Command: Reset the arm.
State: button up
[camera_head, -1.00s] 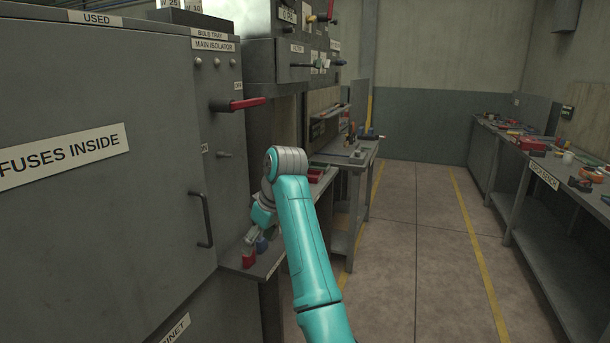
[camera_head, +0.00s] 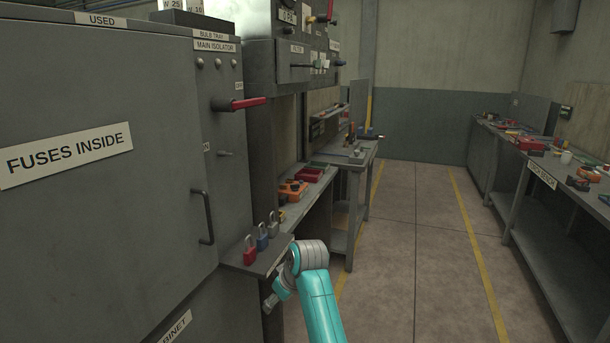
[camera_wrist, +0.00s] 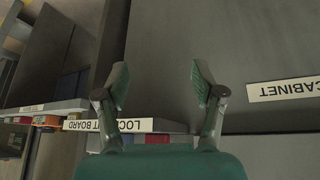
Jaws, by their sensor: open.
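My gripper (camera_wrist: 160,92) is open in the wrist view, its two fingers spread with nothing between them. In the head view my gripper (camera_head: 269,302) hangs low, in front of and below the edge of the small shelf (camera_head: 240,262). My teal arm is folded low at the bottom centre. In the wrist view the grey cabinet front with an upside-down CABINET label (camera_wrist: 284,89) lies beyond the fingers. A LOCKOUT BOARD label (camera_wrist: 108,125) is partly hidden behind a finger.
A red padlock (camera_head: 249,251), a blue padlock (camera_head: 262,238) and a grey padlock (camera_head: 273,226) stand on the shelf. The grey cabinet (camera_head: 100,220) with a handle (camera_head: 206,218) fills the left. The aisle floor (camera_head: 415,240) is clear; a bench (camera_head: 545,195) runs along the right.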

jog(key=s+d+f+m+t, duration=0.1)
jog(key=s+d+f+m, duration=0.1)
jog(key=s+d+f, duration=0.6)
jog(key=s+d+f+m+t, duration=0.1)
jog(key=s+f+t, duration=0.15)
jog(key=f, duration=0.95)
jog(key=s+d+f+m+t+h, duration=0.1)
jog(key=s+d+f, duration=0.3)
jog(key=s, duration=0.5)
jog(key=s+d+f+m+t+h, duration=0.1)
jog(key=s+d+f+m, duration=0.2)
jog(key=s, duration=0.6)
jog(key=s+d+r+t+h, duration=0.1)
jog(key=s+d+r, duration=0.25)
jog(key=s, duration=0.65)
jog(key=s+d+r+t, duration=0.2)
jog(key=s+d, duration=0.2)
jog(key=s, duration=0.5)
jog(key=s+d+r+m+t+h, duration=0.1)
jog(key=s+d+r+m+t, duration=0.1)
jog(key=s+r, duration=1.3)
jog(key=shift+r, duration=0.75)
jog(key=shift+w, duration=0.1)
